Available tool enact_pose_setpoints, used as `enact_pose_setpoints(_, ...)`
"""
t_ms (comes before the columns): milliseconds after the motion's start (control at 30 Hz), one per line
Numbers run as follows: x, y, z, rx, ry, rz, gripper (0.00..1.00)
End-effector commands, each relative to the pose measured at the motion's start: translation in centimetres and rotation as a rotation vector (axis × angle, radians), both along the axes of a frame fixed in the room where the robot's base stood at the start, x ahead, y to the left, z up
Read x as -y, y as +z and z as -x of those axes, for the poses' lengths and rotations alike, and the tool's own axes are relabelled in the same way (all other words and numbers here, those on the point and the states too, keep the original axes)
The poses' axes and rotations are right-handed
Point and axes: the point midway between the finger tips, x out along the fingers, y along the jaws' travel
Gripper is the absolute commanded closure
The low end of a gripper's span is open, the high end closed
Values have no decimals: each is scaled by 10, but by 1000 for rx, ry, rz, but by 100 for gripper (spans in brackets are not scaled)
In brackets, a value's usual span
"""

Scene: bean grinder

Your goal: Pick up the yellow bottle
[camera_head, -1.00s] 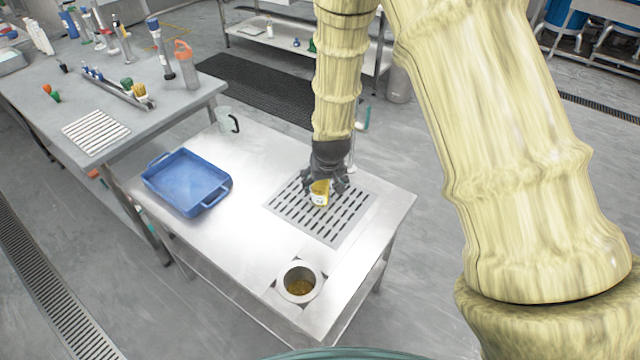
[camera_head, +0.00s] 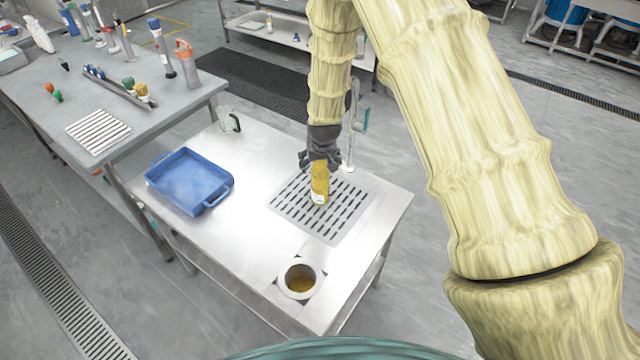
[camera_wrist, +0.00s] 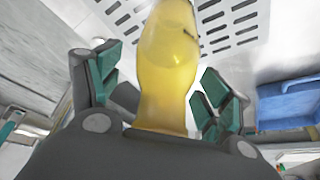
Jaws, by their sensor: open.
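The yellow bottle (camera_head: 320,186) stands on the slotted grate (camera_head: 350,222) of the steel table. My gripper (camera_head: 320,164) is over its upper end, with the lower part showing below the fingers. In the wrist view the bottle (camera_wrist: 166,62) lies between my two green-padded fingers (camera_wrist: 160,92). The fingers are spread, with gaps visible on both sides of the bottle. The bottle's end nearest the palm is partly hidden by the gripper body.
A blue tray (camera_head: 176,186) sits on the table's left part. A round metal container (camera_head: 300,280) is at the front. The table between tray and grate is clear.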

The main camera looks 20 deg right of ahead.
Motion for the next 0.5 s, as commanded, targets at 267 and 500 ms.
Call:
enact_pose_setpoints(267,0,-2,0,0,0,0,22)
enact_pose_setpoints(500,0,-2,0,-1,0,0,64)
